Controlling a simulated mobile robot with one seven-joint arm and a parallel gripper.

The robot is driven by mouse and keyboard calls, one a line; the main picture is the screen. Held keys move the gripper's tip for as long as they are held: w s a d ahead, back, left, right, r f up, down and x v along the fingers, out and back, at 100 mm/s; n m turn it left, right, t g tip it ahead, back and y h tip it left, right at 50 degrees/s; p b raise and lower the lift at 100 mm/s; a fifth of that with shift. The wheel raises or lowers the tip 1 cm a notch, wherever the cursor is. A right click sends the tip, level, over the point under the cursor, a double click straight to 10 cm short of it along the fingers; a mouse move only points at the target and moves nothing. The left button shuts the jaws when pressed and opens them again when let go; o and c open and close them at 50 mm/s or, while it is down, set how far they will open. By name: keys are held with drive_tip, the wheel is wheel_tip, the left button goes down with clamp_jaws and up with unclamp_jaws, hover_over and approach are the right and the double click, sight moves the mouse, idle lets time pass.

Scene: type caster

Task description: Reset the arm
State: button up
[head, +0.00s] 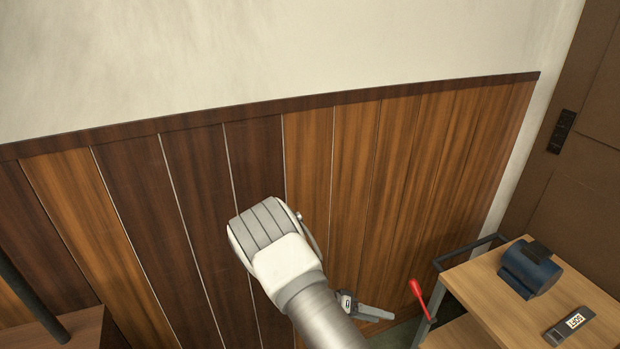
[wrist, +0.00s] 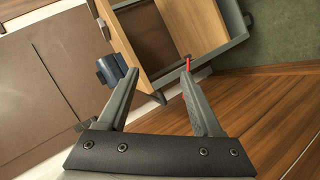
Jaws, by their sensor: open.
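My arm (head: 318,312) reaches up in front of the panelled wall in the head view, with its pale rounded joint uppermost. My gripper (head: 374,312) shows partly behind the arm, low in the head view, left of a wooden cart. In the wrist view my gripper (wrist: 160,84) is open, its two grey fingers spread with nothing between them. The far part of the gripper is hidden by the arm in the head view.
The wooden cart (head: 478,283) stands at lower right, with a dark blue device (head: 530,268) and a labelled dark block (head: 570,325) on top. A red handle (head: 417,294) is beside the cart, near my gripper. A brown door (head: 570,190) is at right.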

drive_tip(key=s+r+y, duration=0.3)
drive_tip(key=r+y, duration=0.1)
drive_tip(key=r, duration=0.8)
drive_tip(key=s+r+y, duration=0.3)
drive_tip(key=r+y, duration=0.1)
drive_tip(key=r, duration=0.8)
drive_tip(key=s+a+r+n+t+y, duration=0.3)
drive_tip(key=s+r+n+t+y, duration=0.15)
drive_tip(key=s+r, duration=1)
wheel_tip(320, 180, up, 13)
drive_tip(key=p, duration=1.3)
drive_tip(key=shift+d+t, duration=0.2)
drive_tip(key=shift+t, duration=0.15)
